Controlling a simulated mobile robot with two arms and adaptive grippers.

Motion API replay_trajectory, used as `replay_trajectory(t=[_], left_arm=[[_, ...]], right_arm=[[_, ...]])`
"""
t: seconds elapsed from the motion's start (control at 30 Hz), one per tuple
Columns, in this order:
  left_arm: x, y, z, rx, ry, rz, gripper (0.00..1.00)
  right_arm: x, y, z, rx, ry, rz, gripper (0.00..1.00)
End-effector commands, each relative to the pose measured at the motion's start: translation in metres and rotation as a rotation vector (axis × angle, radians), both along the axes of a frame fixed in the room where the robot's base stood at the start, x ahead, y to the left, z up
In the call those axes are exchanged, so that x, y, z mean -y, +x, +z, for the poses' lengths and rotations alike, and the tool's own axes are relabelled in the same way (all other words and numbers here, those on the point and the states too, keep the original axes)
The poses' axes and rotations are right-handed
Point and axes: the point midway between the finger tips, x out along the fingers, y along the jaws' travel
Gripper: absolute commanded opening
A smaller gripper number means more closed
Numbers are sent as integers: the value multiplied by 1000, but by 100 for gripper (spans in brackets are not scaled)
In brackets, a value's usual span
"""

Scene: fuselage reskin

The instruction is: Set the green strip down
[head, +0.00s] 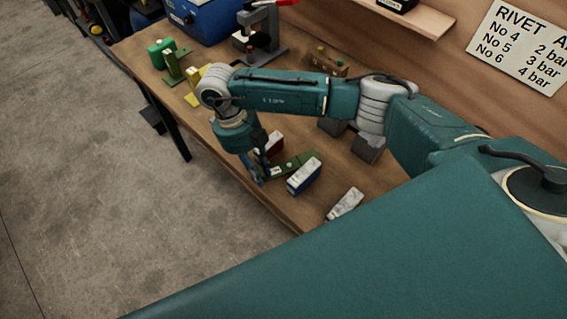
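The green strip (293,165) is near the front edge of the wooden bench, between a dark red box and a blue-and-white box. It has a small pale label near its left end. My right gripper (259,178) points down at that left end, and its fingers appear closed on it. The fingertips are small and partly hidden by the wrist. I cannot tell whether the strip touches the bench or hangs just above it. My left gripper is not in view.
The red box (273,143), blue-and-white box (304,176) and white box (345,203) stand close by on the bench (240,195). Green (174,70) and yellow (193,88) brackets, a press (262,35) and a blue case (205,17) are farther back.

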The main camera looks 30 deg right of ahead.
Motion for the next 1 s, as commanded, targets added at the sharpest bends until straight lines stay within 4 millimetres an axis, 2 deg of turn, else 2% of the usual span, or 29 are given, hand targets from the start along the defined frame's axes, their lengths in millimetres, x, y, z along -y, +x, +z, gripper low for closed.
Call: replay_trajectory(t=[0.13, 0.23, 0.73, 0.87, 1.0], left_arm=[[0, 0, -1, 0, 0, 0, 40], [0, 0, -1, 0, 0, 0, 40], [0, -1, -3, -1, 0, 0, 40], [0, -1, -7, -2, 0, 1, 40], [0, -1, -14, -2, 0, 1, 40]], right_arm=[[0, 0, 0, 0, 0, 0, 18], [0, 0, 0, 0, 0, 0, 0], [0, 1, 4, 2, 1, 0, 0], [-1, 1, 16, 3, 2, 2, 0], [-1, 2, 39, 6, 3, 2, 0]])
